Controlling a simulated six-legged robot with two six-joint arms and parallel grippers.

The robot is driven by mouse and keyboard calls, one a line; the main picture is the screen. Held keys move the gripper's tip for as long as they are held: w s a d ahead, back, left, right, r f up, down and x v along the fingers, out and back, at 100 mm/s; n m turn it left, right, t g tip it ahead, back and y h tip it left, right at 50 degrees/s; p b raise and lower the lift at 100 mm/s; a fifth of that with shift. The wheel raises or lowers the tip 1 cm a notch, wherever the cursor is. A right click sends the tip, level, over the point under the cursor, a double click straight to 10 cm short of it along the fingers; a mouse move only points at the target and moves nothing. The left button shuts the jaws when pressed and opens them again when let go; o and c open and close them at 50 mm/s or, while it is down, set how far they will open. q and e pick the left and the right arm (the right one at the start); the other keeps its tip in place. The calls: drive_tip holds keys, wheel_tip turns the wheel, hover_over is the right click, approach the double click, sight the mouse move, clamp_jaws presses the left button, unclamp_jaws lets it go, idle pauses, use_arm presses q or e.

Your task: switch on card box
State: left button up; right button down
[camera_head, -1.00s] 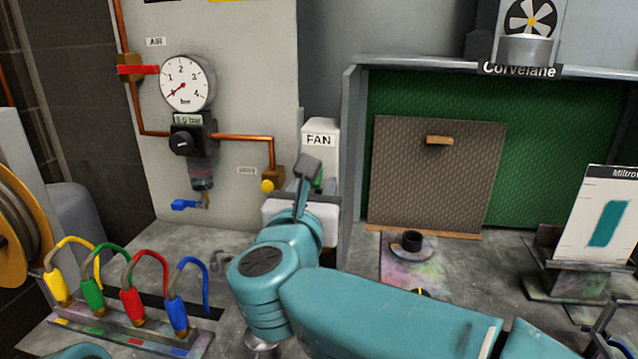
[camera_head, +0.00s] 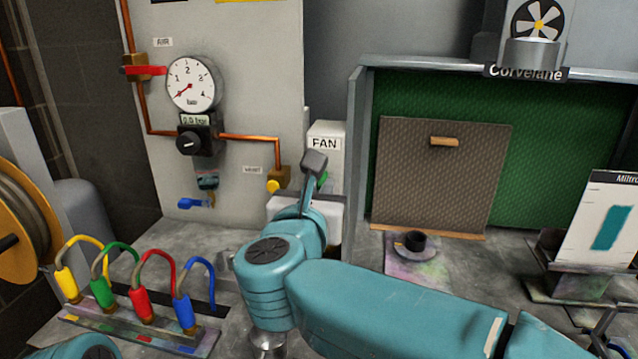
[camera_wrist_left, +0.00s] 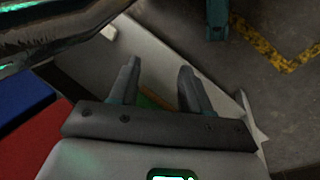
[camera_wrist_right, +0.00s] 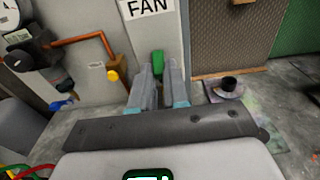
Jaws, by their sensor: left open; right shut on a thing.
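A white box labelled FAN (camera_head: 325,143) stands against the back wall, left of the spray booth. A green switch (camera_wrist_right: 158,62) shows on its front in the right wrist view. My right gripper (camera_wrist_right: 160,85) reaches the front of this box, its fingers closed in on the green switch; the exact contact is hidden. In the head view the gripper (camera_head: 314,165) covers most of the switch. My left gripper (camera_wrist_left: 158,85) is open and empty in the left wrist view, low and away from the box. A card with a teal patch (camera_head: 605,225) stands on a stand at the right.
A pressure gauge (camera_head: 191,84), regulator (camera_head: 190,140) and copper pipe (camera_head: 250,137) are on the wall left of the box. Coloured hoses (camera_head: 145,300) stand at front left. The booth holds a brown panel (camera_head: 435,190). A small black cup (camera_head: 415,241) stands in front of it.

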sight(322, 179)
drive_tip(key=shift+w+r+g+y+p, duration=0.1)
drive_tip(key=shift+r+g+y+p, duration=0.4)
drive_tip(key=shift+g+p, duration=2.6)
drive_tip(key=shift+w+r+g+y+p, duration=0.15)
drive_tip(key=shift+r+g+p, duration=0.4)
drive_tip(key=shift+p, duration=5.15)
drive_tip(key=shift+w+r+g+y+p, duration=0.1)
drive_tip(key=shift+r+g+y+p, duration=0.7)
drive_tip(key=shift+p, duration=3.6)
drive_tip(key=shift+g+h, duration=0.55)
drive_tip(key=shift+g, duration=0.2)
drive_tip(key=c, duration=1.1)
unclamp_jaws()
drive_tip(key=shift+r, duration=0.1)
drive_tip(key=b+v, duration=0.1)
drive_tip(key=v, duration=1.5)
drive_tip(key=shift+s+d, duration=0.1)
drive_tip(key=shift+d, duration=0.05)
